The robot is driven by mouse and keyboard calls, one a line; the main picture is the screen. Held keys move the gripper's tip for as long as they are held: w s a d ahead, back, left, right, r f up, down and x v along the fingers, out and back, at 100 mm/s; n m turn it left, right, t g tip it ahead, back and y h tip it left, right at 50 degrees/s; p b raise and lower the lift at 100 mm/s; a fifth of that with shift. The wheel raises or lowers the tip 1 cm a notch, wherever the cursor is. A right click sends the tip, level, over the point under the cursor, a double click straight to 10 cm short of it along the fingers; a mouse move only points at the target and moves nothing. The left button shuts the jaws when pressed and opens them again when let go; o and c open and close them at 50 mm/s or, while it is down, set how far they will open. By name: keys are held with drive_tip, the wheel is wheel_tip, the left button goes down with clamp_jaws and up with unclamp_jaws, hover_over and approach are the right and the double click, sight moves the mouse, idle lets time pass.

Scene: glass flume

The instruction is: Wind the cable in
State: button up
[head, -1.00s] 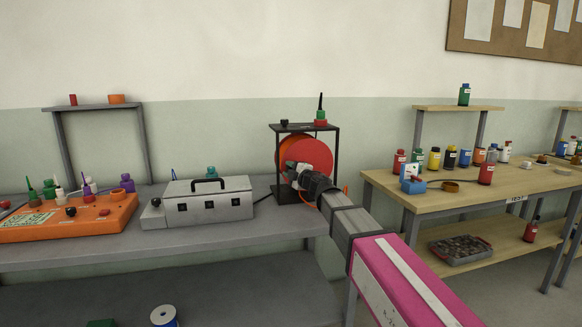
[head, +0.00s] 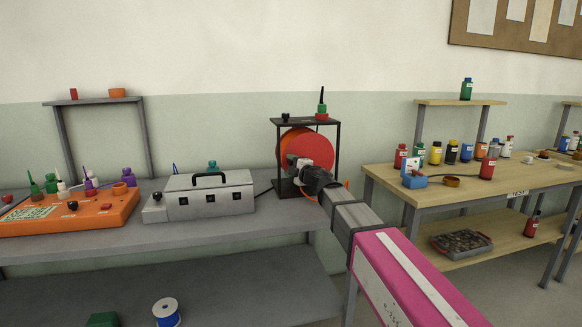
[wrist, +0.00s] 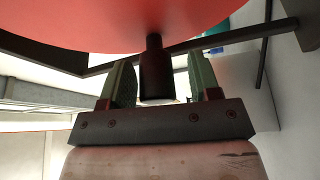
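The cable reel is a large red disc (head: 293,145) in a black stand (head: 338,150), at the right end of the grey bench. An orange cable end (head: 346,184) shows beside it. A black cylindrical crank knob (wrist: 156,72) projects from the red disc (wrist: 110,20) in the wrist view. My gripper (wrist: 163,82) has one finger on each side of the knob. A gap shows on the knob's right, and a narrow one on its left, so the fingers look open around it. In the head view my gripper (head: 297,163) hides part of the disc.
A grey case (head: 212,196) stands on the bench left of the reel, and an orange panel (head: 70,212) lies further left. A wooden table (head: 530,180) with several bottles is at right.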

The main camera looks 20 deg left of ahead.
drive_tip(key=v, duration=1)
drive_tip(key=shift+s+d, duration=0.25)
drive_tip(key=shift+s, duration=0.05)
idle(0.9)
